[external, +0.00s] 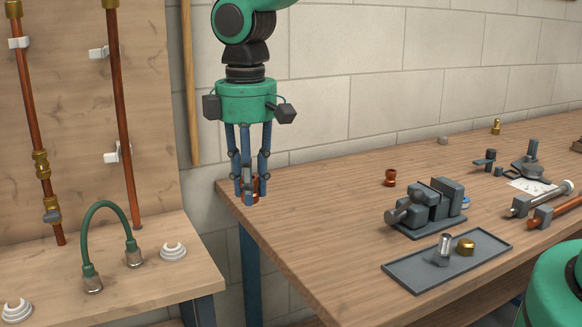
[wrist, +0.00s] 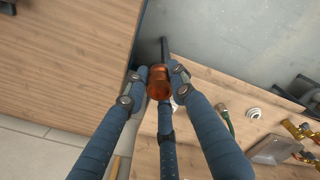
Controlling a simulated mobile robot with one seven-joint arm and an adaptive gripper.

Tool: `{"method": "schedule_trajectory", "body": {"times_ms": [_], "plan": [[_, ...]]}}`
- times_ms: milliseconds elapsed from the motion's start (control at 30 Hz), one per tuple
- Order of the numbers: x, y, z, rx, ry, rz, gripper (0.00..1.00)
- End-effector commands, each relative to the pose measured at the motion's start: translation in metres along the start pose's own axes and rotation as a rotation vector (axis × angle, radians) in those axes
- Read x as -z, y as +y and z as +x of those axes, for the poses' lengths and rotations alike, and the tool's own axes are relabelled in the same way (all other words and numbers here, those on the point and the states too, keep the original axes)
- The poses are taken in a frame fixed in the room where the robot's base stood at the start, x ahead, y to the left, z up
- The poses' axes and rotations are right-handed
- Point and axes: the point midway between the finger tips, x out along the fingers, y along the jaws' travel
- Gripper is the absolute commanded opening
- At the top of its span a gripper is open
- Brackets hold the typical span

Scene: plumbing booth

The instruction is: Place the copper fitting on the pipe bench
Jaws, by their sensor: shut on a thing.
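My gripper (external: 251,192) hangs pointing down near the left end of the large wooden workbench (external: 325,215). Its blue fingers are shut on a copper fitting (wrist: 160,82), a small orange-brown cup shape seen between the fingertips in the wrist view. In the external view the fingers mostly hide the fitting. In the wrist view it is over the gap beside the workbench edge. The bench with upright pipes behind it (external: 205,270) stands at the left. It carries a green hose (external: 105,207) and white rings (external: 173,251). Another copper-coloured fitting (external: 390,178) stands on the workbench.
On the workbench are a grey vise (external: 428,207), a grey tray (external: 400,278) holding a metal and a brass piece, and pipes (external: 540,200) at the right. Copper pipes (external: 122,110) rise at the left. The workbench's near left area is clear.

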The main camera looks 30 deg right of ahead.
Motion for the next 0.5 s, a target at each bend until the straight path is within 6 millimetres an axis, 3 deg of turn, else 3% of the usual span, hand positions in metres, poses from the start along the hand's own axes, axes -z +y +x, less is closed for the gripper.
{"method": "schedule_trajectory", "body": {"times_ms": [167, 500], "plan": [[0.017, -0.028, 0.000, 0.000, 0.001, -0.068, 0.01], [0.014, -0.025, 0.095, 0.002, -0.003, -0.059, 0.01]]}}
